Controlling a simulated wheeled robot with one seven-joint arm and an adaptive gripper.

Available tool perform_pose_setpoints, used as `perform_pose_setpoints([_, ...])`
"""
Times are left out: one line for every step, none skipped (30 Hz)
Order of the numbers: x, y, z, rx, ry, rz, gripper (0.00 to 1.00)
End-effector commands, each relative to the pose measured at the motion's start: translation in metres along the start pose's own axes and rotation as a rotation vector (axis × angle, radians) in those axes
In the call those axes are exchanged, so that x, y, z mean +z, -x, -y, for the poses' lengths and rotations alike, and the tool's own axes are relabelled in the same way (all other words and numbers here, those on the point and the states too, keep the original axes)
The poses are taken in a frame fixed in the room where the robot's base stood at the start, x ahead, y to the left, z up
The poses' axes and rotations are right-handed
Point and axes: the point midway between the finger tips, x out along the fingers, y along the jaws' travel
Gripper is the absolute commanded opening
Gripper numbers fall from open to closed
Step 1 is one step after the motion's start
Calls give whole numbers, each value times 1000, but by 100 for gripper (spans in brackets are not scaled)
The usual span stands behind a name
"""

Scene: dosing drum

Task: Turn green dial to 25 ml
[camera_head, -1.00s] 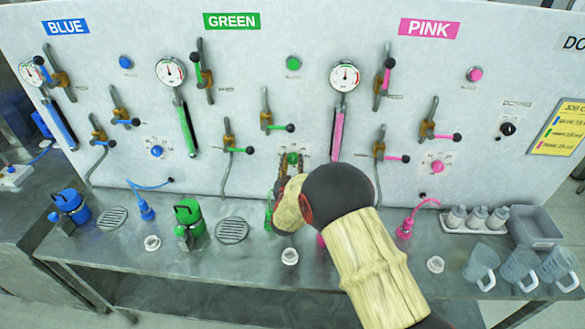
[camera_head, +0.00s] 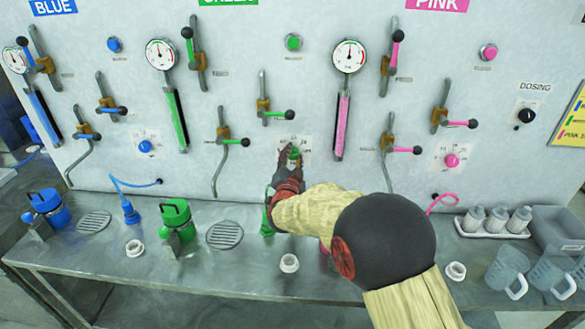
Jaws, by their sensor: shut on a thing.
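The green dial (camera_head: 293,153) sits on its white scale plate (camera_head: 305,142) on the panel, right of the middle of the green section. My gripper (camera_head: 292,162) is at the dial and shut on it, with my arm reaching up from the lower right. The dial's lower part and much of its scale are hidden by my gripper. The scale figures are too small to read, so I cannot tell the dial's setting.
Green valve levers (camera_head: 275,113) stick out above and left of my gripper. A green-filled gauge tube (camera_head: 177,117) hangs further left. Green (camera_head: 176,220) and blue (camera_head: 44,207) containers, a white cup (camera_head: 289,263) and clear jugs (camera_head: 507,272) stand on the steel bench (camera_head: 215,270).

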Motion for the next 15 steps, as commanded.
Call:
perform_pose_setpoints([4, 0, -4, -1, -41, -1, 6])
perform_pose_setpoints([4, 0, -3, -2, -66, -1, 6])
perform_pose_setpoints([3, 0, -3, -2, -100, -2, 6])
perform_pose_setpoints([3, 0, -3, -2, -125, -2, 6])
perform_pose_setpoints([3, 0, -3, -1, -148, -1, 6])
perform_pose_setpoints([4, 0, -3, -1, -178, -1, 6])
perform_pose_setpoints([3, 0, -3, -1, -199, -1, 6])
perform_pose_setpoints([3, 0, -3, -1, -220, -1, 6])
perform_pose_setpoints([3, 0, -3, -1, -245, -1, 6])
perform_pose_setpoints([3, 0, -3, -1, -263, 0, 6])
perform_pose_setpoints([3, 0, -3, -1, -279, 0, 6])
perform_pose_setpoints([3, 0, -3, 0, -300, 0, 6])
perform_pose_setpoints([3, 0, -3, 0, -314, 0, 6])
perform_pose_setpoints([2, 0, -3, 0, -328, 0, 6])
perform_pose_setpoints([2, 0, -2, 0, -344, -1, 6])
